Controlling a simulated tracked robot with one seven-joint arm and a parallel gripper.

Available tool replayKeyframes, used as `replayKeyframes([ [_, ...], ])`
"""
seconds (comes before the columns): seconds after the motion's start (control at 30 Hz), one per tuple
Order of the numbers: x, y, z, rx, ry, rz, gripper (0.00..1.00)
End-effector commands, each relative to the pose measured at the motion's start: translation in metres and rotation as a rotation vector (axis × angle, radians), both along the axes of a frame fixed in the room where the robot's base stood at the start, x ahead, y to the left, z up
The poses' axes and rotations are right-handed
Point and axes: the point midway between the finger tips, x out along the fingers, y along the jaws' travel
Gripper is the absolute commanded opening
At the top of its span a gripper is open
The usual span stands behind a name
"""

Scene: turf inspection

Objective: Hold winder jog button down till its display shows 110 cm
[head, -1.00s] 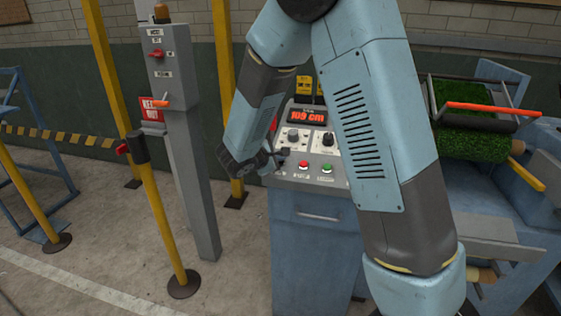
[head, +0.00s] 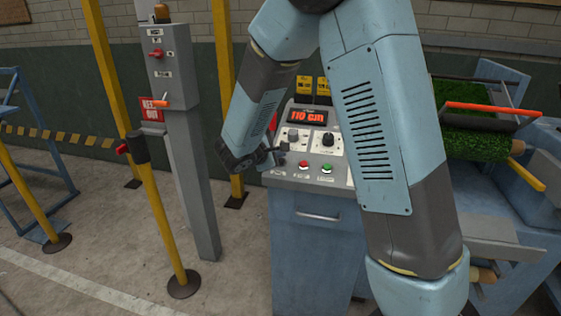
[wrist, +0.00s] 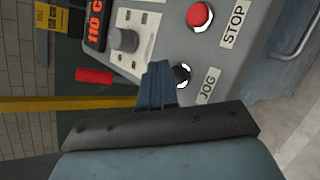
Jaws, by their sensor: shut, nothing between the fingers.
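The winder's sloped control panel (head: 300,178) is in the middle of the head view. Its red-digit display (head: 307,116) reads 110 cm; only part of the display (wrist: 95,25) shows in the wrist view. The dark jog button (wrist: 184,76), in a white ring above the JOG label (wrist: 208,88), is partly covered by my fingers in the wrist view. My gripper (head: 277,151) is shut and empty, its fingertips (wrist: 158,68) over the panel beside the jog button. I cannot tell whether they touch it.
The red stop button (wrist: 199,15) is beside the jog button, and a green button (head: 327,168) is farther right. Two knobs (head: 293,134) sit below the display. A grey post (head: 190,150) and yellow posts stand left. A turf roll (head: 475,145) is at right.

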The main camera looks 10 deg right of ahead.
Motion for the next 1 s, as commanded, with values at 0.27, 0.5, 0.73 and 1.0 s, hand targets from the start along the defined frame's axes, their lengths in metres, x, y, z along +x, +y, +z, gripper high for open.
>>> replayKeyframes([
  [0.27, -0.003, 0.002, 0.011, 0.001, -0.002, 0.001, 0.0],
  [0.5, -0.009, 0.004, 0.029, 0.0, -0.002, 0.001, 0.0],
  [0.73, -0.015, 0.006, 0.044, 0.0, -0.001, 0.0, 0.0],
  [1.0, -0.016, 0.006, 0.047, -0.001, 0.001, 0.0, 0.0],
])
